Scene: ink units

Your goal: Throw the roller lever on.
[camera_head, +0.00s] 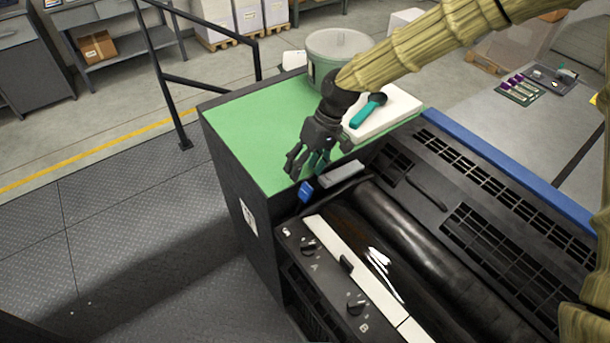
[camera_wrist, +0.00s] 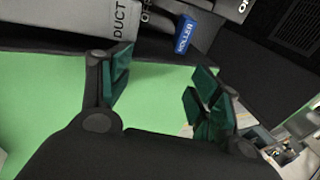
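The roller lever shows as a blue tab (camera_head: 306,192) at the press's near left corner, beside the green top. In the wrist view the blue tab (camera_wrist: 184,34) carries the word ROLLER and lies beyond my fingertips, a little right of centre. My gripper (camera_head: 306,166) is open and empty above the edge of the green top, just behind the blue tab in the head view. In the wrist view my gripper (camera_wrist: 161,75) shows its green-padded fingers spread wide apart, with neither touching the tab. The lever's shaft is largely hidden, and its setting cannot be told.
A grey lettered part (camera_head: 342,174) lies right beside the blue tab. The green top (camera_head: 240,125) holds a round tub (camera_head: 325,48) and a white slab (camera_head: 400,108) with a teal-handled tool (camera_head: 367,111). The black roller (camera_head: 420,240) and knob panel lie in front.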

